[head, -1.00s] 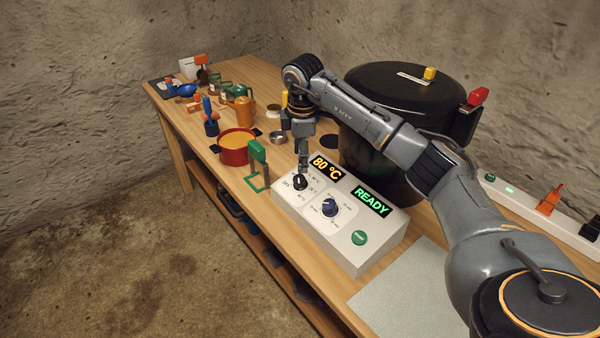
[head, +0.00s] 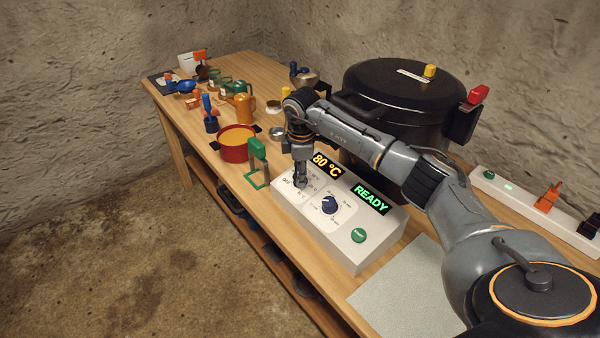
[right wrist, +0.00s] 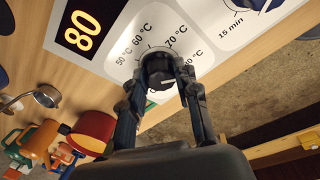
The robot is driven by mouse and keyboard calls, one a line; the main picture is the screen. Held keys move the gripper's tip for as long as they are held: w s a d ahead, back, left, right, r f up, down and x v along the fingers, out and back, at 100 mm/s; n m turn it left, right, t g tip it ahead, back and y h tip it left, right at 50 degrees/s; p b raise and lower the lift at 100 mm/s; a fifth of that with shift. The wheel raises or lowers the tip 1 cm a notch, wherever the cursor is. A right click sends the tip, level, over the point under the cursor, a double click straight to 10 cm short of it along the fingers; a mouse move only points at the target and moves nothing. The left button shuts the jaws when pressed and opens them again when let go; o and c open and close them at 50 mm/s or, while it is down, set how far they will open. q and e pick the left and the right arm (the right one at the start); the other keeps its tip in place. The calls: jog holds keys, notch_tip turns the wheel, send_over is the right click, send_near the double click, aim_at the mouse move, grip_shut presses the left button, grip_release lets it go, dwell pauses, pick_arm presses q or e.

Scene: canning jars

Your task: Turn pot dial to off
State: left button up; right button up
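The white control box (head: 352,252) stands on the workbench, with displays reading 80 °C and READY. Its black temperature dial (right wrist: 158,72) shows in the right wrist view, ringed by printed temperatures. The dial's white pointer mark (right wrist: 167,84) points to the lower right there, not at the 60 °C label above. My right gripper (head: 300,181) points down over this dial; in the right wrist view its fingers (right wrist: 160,66) lie against both sides of the dial. In the head view the gripper hides most of the dial. My left gripper is not in view.
A large black lidded pot (head: 405,105) stands behind the box. A blue timer dial (head: 330,204) and a green button (head: 358,235) are on the same panel. A green stand (head: 258,165) and red pot (head: 238,155) are close at the left.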

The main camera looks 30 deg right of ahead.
grip_shut()
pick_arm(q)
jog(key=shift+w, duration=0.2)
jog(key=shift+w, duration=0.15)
